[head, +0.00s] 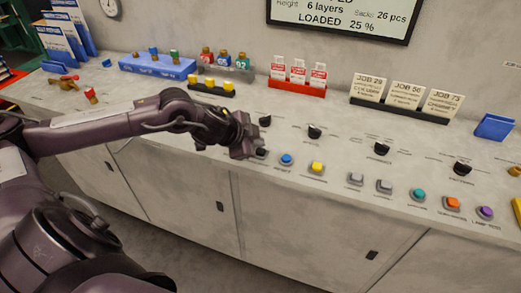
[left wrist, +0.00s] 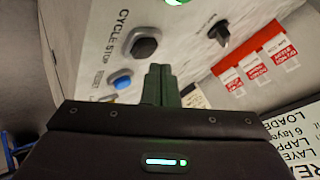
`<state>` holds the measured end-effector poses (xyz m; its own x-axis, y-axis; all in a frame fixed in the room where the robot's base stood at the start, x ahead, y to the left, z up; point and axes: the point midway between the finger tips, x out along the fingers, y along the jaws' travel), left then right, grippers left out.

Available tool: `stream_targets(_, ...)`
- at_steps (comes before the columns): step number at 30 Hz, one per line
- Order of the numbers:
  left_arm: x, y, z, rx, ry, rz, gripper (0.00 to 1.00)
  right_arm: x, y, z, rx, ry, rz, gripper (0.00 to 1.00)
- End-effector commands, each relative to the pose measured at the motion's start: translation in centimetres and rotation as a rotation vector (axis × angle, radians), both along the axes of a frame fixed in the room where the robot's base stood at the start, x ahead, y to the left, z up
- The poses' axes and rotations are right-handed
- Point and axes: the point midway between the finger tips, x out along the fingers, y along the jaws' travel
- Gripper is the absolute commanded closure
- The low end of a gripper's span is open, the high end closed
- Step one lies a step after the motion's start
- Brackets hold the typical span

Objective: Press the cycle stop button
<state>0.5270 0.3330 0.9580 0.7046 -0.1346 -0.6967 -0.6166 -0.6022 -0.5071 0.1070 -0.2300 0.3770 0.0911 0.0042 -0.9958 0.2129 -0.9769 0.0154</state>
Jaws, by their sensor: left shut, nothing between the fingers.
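The cycle stop button (left wrist: 144,47) is a dark button with a grey base, beside its printed "CYCLE STOP" label (left wrist: 121,32) in the left wrist view. In the head view the button (head: 262,153) shows as a small dark cap at the right side of my left gripper (head: 248,146), partly hidden. My left gripper's fingers (left wrist: 161,83) are shut and empty. In the wrist view their tips appear just beside the button; I cannot tell whether they touch it. My right gripper is not in view.
A blue button (head: 286,160) and a yellow button (head: 317,168) sit to the right of it on the sloping panel. A black knob (head: 265,120) stands behind. A red card holder (head: 297,88) is farther back. A green button (left wrist: 176,2) shows at the wrist view's top edge.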

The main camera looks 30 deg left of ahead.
Motion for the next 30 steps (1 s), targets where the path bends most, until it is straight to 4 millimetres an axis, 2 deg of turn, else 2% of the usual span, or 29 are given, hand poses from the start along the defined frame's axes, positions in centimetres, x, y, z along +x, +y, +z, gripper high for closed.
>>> stream_targets(15,0.0,0.0,-0.02,0.0,0.0,0.0,1.0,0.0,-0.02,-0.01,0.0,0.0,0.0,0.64)
stream_targets(30,-0.01,-0.01,-0.84,0.0,0.0,0.0,1.0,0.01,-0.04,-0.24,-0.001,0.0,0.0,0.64)
